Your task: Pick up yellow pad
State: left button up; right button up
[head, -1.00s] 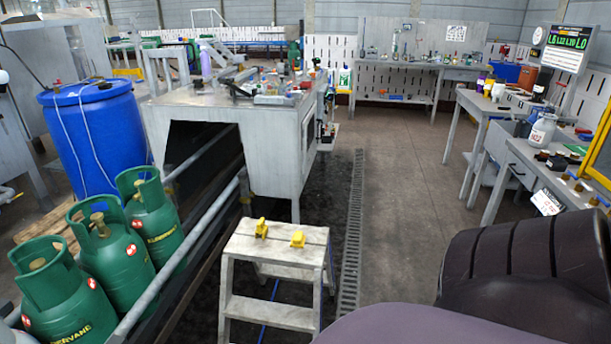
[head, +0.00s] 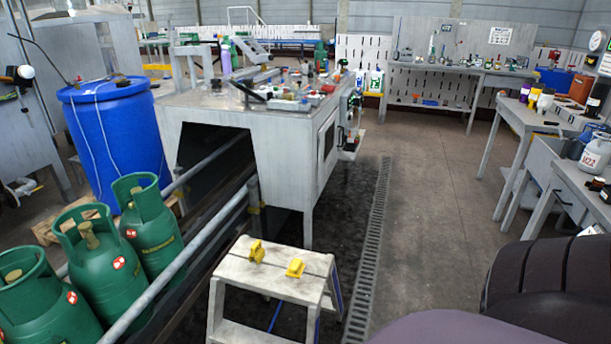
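Two small yellow objects rest on top of a grey step stool (head: 271,283) in the lower middle of the head view. The left yellow object (head: 257,251) stands taller and has an uneven shape. The right yellow object (head: 295,268) is lower and flatter, like a pad. I cannot tell for sure which of them is the yellow pad. Neither of my grippers is in view. Dark rounded parts, probably mine, fill the lower right corner.
Green gas cylinders (head: 151,238) stand in a row behind a metal rail (head: 185,267) at left. A blue drum (head: 115,135) stands behind them. A grey workbench (head: 248,112) stands beyond the stool. Open floor (head: 430,190) lies to the right, before side tables (head: 530,115).

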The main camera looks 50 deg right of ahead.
aim_at(295, 269)
jog(key=l, duration=2.05)
